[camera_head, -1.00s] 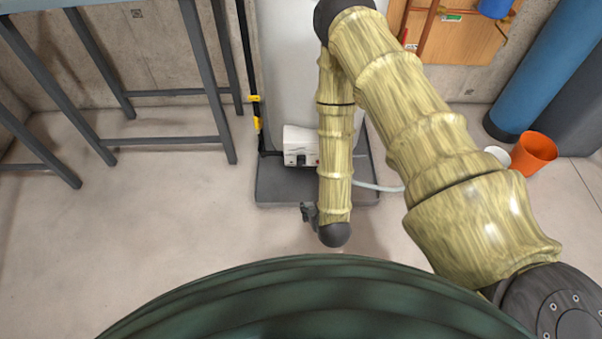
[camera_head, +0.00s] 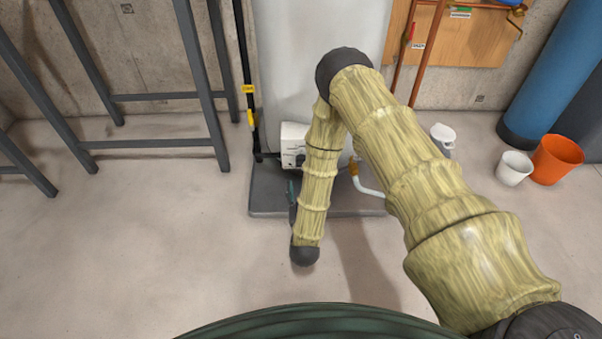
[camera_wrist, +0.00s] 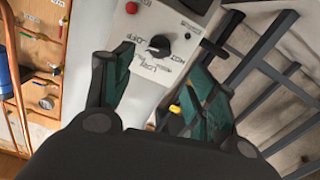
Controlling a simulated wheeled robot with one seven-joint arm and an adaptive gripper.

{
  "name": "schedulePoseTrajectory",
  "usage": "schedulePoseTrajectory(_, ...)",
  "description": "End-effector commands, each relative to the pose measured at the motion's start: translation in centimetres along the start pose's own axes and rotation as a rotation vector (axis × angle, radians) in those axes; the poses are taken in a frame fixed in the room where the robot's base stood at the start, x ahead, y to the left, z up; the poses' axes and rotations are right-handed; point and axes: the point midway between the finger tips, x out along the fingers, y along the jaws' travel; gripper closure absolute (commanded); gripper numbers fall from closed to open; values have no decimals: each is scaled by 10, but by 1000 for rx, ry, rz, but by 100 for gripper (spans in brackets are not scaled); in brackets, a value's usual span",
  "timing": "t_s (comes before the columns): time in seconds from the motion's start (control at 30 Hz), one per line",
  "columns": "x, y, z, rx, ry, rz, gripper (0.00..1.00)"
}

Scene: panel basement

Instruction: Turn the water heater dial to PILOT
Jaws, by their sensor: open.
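The water heater (camera_head: 310,45) is a tall pale tank on a dark base. Its white control box (camera_head: 292,140) sits low on the front, partly hidden by my arm. In the wrist view the control box face (camera_wrist: 150,75) carries a black dial (camera_wrist: 159,45) with lettering around it; I cannot read which mark the pointer is at. My gripper (camera_wrist: 158,88) is open and empty, its two dark green fingers either side of the lower box face, with the dial ahead between and beyond the tips. In the head view my gripper (camera_head: 292,190) is mostly hidden behind my arm.
A red button (camera_wrist: 132,7) is near the dial. A grey metal frame (camera_head: 200,90) stands left of the heater. A black pipe with yellow fittings (camera_head: 248,90) runs beside the tank. A white cup (camera_head: 514,168) and orange bucket (camera_head: 557,158) stand at right. Floor in front is clear.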

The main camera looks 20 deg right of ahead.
Motion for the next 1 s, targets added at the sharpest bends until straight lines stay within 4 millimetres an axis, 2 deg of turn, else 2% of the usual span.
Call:
schedulePoseTrajectory(0.27, 15, 0, 2, -1, 24, 15, 43)
schedulePoseTrajectory(0.7, 82, 1, 2, -1, 23, 14, 43)
schedulePoseTrajectory(1.0, 108, 1, 0, -1, 21, 13, 43)
